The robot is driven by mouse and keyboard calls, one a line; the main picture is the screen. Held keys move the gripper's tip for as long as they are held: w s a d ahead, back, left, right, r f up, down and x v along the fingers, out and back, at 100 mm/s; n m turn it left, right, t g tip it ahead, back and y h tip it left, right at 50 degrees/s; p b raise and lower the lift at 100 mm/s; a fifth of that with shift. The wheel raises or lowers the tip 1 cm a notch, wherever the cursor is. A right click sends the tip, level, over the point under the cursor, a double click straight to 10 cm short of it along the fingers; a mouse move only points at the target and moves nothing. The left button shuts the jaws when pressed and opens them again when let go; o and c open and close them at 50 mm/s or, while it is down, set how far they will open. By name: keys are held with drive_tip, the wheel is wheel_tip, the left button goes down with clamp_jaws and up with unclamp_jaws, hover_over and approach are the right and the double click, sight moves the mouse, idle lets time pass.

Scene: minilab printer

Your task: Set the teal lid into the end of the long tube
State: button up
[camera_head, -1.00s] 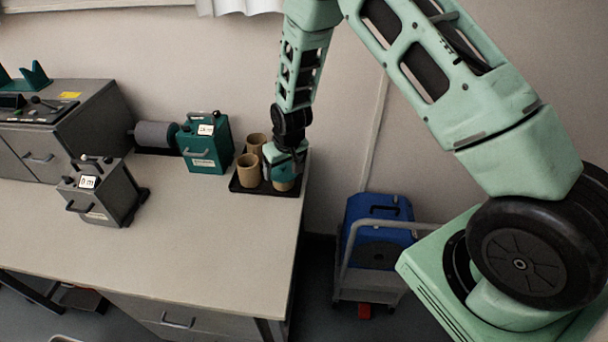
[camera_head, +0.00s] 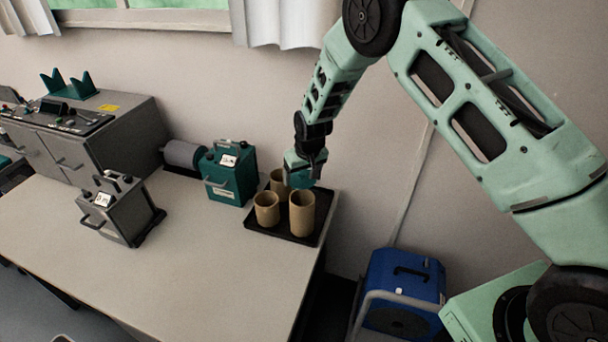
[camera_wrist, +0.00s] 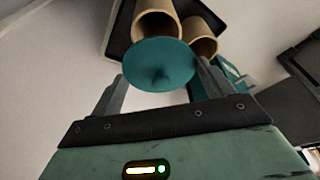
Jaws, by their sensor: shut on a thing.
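The teal lid (camera_wrist: 158,62) is a flat disc with a small knob, held between the fingers of my gripper (camera_wrist: 162,78) in the wrist view. In the head view my gripper (camera_head: 303,172) is just above the back of the tall tan tube (camera_head: 302,215). That tube stands upright at the right of a black tray, its open end up. The lid is apart from the tubes in the head view, where it is small and partly hidden by the gripper. In the wrist view the lid overlaps a tube (camera_wrist: 156,22); I cannot tell which tube.
Two shorter tubes (camera_head: 266,209) share the black tray (camera_head: 262,232) at the bench's right end. A teal machine (camera_head: 231,176) stands left of the tray, a grey device (camera_head: 117,211) farther left. A blue case (camera_head: 403,290) stands beyond the bench. The bench front is clear.

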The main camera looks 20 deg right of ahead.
drive_tip(key=shift+f+b, duration=1.3)
drive_tip(key=shift+f, duration=1.5)
drive_tip(key=shift+f+b, duration=0.95)
drive_tip(key=shift+b, duration=0.55)
idle(0.6)
drive_tip(key=shift+s, duration=0.1)
drive_tip(key=o, duration=0.9)
drive_tip(key=shift+r, duration=0.15)
drive_tip(key=shift+r+p, duration=1.65)
drive_tip(key=shift+r, duration=1.7)
